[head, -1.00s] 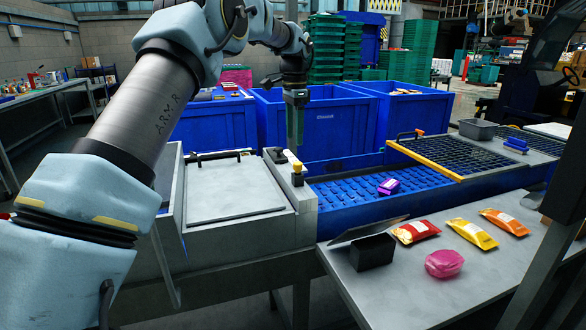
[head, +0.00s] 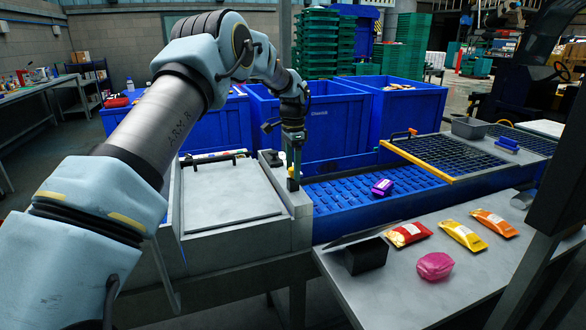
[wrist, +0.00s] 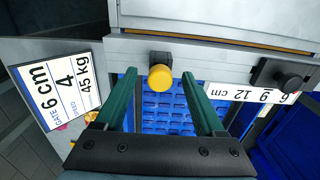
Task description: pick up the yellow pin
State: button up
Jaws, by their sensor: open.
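The yellow pin (wrist: 160,77) has a round yellow head. It stands on the grey ledge between the metal lid and the blue conveyor. In the head view the yellow pin (head: 293,185) shows just below my fingertips, partly hidden by them. My gripper (head: 293,174) points down with its green fingers. In the wrist view my gripper (wrist: 158,74) is open, with the pin's head showing between the two fingertips. Whether the fingers have reached down around the head or are still above it, I cannot tell.
A black knob (wrist: 289,81) sits on the ledge beside the pin. A gate label (wrist: 52,92) and a scale strip (wrist: 250,93) are near. A purple pack (head: 382,187) lies on the blue conveyor (head: 340,196). Food packs and a black box (head: 366,256) are on the front table.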

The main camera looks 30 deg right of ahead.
jog(key=shift+f, duration=0.45)
jog(key=shift+c, duration=0.2)
grip_shut()
